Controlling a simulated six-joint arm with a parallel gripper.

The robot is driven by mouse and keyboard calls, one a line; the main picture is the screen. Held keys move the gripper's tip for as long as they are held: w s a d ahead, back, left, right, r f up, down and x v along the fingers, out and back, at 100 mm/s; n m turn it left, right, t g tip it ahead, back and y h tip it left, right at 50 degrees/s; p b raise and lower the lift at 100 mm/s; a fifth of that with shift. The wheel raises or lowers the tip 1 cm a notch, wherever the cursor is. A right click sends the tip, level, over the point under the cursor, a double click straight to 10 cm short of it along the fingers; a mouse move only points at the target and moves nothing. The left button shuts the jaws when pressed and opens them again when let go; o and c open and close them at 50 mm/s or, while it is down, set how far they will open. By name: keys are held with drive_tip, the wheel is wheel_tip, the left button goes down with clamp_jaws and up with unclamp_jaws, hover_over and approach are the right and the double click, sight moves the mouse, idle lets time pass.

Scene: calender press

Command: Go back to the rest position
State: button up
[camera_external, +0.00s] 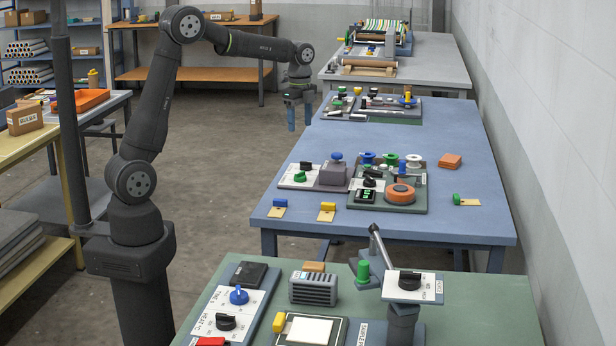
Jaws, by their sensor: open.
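My gripper (299,117) hangs from the end of my raised arm, with its two blue fingers pointing down and apart. Nothing shows between them. It is in the upper middle of the view, in front of the far end of the blue table (400,235) and above the floor to its left as seen here. Its exact height and distance from the table cannot be told. My arm is bent up and reaches to the right from its dark column.
The blue table carries control panels, an orange round part (400,193) and an orange block (450,161). A green table (480,300) with knobs and a lever (380,245) stands in front. A grey table (440,70) with rollers is behind. Open floor (215,170) lies left of the blue table.

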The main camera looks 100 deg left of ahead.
wheel_tip(320, 180, down, 16)
drive_tip(key=shift+f, duration=0.1)
idle(0.4)
wheel_tip(320, 180, up, 17)
wheel_tip(320, 180, down, 17)
drive_tip(key=shift+f, duration=0.15)
drive_tip(key=shift+r+n, duration=0.25)
drive_tip(key=shift+n, duration=0.55)
drive_tip(key=n, duration=1.1)
drive_tip(key=shift+n, duration=1.8)
